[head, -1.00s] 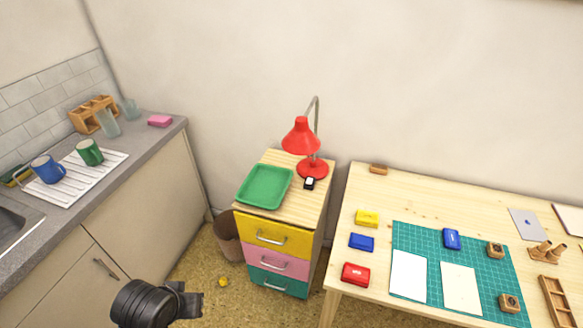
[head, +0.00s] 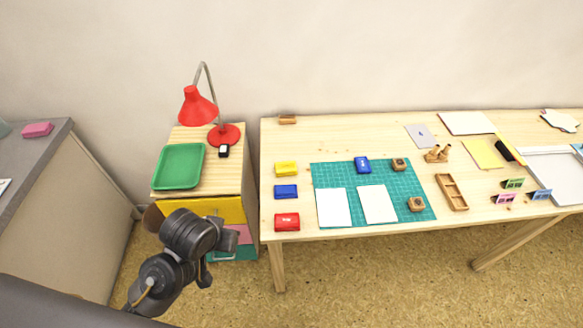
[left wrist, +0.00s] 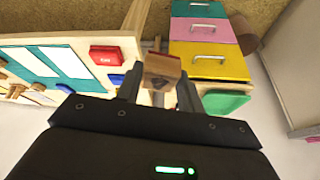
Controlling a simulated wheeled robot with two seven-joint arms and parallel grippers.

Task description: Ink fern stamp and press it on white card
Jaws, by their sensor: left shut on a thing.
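My left gripper (left wrist: 160,80) is shut on a wooden block, seemingly a stamp (left wrist: 162,66), with a small dark mark; its motif is too small to read. In the head view my left wrist hangs in front of the drawer unit, and the held block is hidden. Yellow (head: 286,168), blue (head: 286,191) and red (head: 287,221) pads lie on the table's left end. The red pad (left wrist: 106,55) also shows in the left wrist view. Two pale cards, left (head: 334,207) and right (head: 377,204), lie on the green mat (head: 345,174). My right gripper is out of view.
Another blue pad (head: 362,164) and two wooden stamps (head: 399,164) (head: 417,204) sit on the mat. A wooden tray (head: 452,192) lies to its right. The drawer unit bears a green tray (head: 158,178) and red lamp (head: 225,134). The table's left edge is close to my left arm.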

